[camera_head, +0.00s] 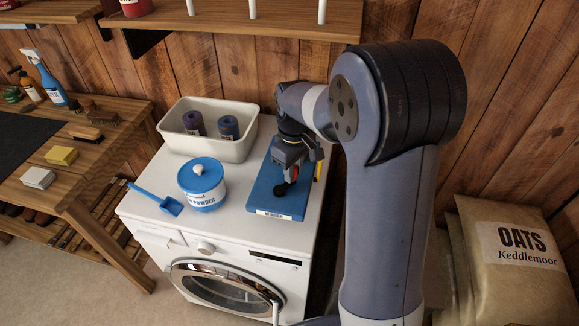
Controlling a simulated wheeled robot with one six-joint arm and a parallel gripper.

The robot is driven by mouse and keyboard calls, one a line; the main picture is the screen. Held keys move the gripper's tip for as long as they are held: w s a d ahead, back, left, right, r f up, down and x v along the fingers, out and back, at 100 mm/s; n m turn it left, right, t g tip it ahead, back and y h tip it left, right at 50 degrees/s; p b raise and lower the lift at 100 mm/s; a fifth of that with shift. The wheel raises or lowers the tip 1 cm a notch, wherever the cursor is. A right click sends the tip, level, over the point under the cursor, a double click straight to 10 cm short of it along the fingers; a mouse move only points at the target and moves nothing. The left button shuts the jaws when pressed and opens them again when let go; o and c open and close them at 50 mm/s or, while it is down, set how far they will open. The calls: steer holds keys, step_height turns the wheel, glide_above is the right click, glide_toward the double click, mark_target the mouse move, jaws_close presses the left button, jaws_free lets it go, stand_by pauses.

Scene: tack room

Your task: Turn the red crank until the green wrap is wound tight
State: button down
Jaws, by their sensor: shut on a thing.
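The red crank (296,171) shows as a small patch of red at my gripper's fingers, over a blue board (275,203) on top of the white washing machine. My gripper (289,176) points down over the board and is shut on the crank. My wrist and fingers hide most of the crank and the winder. A small black part (281,189) shows just below the fingers. I cannot make out the green wrap or how tightly it is wound.
Left of the board stand a white bin (208,152) with two dark rolls, a blue-lidded powder tub (202,184) and a blue scoop (160,203). A wooden shelf (240,22) hangs above. A bench (75,178) is at left, oats sacks (510,275) at right.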

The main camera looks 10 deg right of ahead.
steer(key=m, duration=0.1)
steer(key=s+m, duration=0.1)
steer(key=m, duration=0.2)
steer(key=shift+s+d+m, duration=0.3)
steer(key=shift+s, duration=0.05)
steer(key=shift+s+a+m, duration=0.1)
steer(key=shift+s+m, duration=0.3)
steer(key=shift+m, duration=0.55)
steer(key=shift+s+m, duration=0.4)
steer(key=shift+m, duration=0.55)
steer(key=c, duration=1.2)
jaws_free()
step_height(320, 180, up, 11)
steer(key=b, duration=0.1)
steer(key=shift+f, duration=0.1)
